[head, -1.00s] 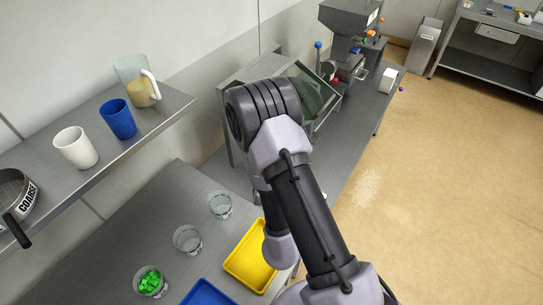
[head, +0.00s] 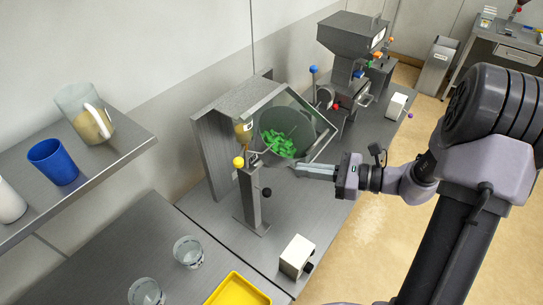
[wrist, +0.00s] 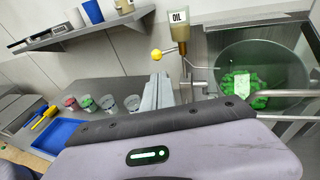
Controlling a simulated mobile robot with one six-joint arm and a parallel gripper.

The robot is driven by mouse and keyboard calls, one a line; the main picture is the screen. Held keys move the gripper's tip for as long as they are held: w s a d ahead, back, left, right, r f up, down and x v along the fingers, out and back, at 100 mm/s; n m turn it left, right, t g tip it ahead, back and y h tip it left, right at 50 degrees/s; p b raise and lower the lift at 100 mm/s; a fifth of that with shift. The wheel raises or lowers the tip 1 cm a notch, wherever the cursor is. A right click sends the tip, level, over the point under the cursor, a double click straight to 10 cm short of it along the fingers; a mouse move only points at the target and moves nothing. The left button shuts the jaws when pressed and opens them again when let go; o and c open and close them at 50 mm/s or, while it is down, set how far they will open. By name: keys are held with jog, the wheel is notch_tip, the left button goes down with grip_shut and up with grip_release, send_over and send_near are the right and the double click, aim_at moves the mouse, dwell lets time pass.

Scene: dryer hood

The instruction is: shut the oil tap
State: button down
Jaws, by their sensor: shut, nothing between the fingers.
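The oil bottle (head: 244,132) hangs at the left side of the hood, above a grey stand. It also shows in the wrist view (wrist: 179,30), with an OIL label. Its tap has a yellow ball handle (head: 238,162), which in the wrist view (wrist: 156,55) sticks out to the left of the bottle's spout. My gripper (head: 300,171) is shut and empty, to the right of the tap and apart from it, in front of the drum. In the wrist view its fingers (wrist: 158,92) point up, below the yellow ball. I cannot see whether oil is flowing.
A drum with green pieces (head: 283,142) sits behind a clear, metal-framed hood (head: 322,150). The grey stand (head: 251,200) carries a black knob (head: 266,191). A white box (head: 297,256) stands in front. Glasses and a yellow tray (head: 237,290) are at lower left.

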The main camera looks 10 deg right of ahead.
send_near(236, 166)
jog(key=w+a+f, duration=0.1)
jog(key=w+a, duration=0.2)
jog(key=shift+w+a+f, duration=0.15)
jog(key=shift+w+a, duration=0.25)
jog(key=shift+a, duration=0.1)
jog(key=shift+a, duration=0.1)
jog(key=shift+s+a+f+b, duration=0.1)
jog(key=shift+a+b, duration=0.45)
jog(key=shift+a, duration=0.3)
jog(key=shift+a+b, duration=0.65)
jog(key=shift+a, duration=0.75)
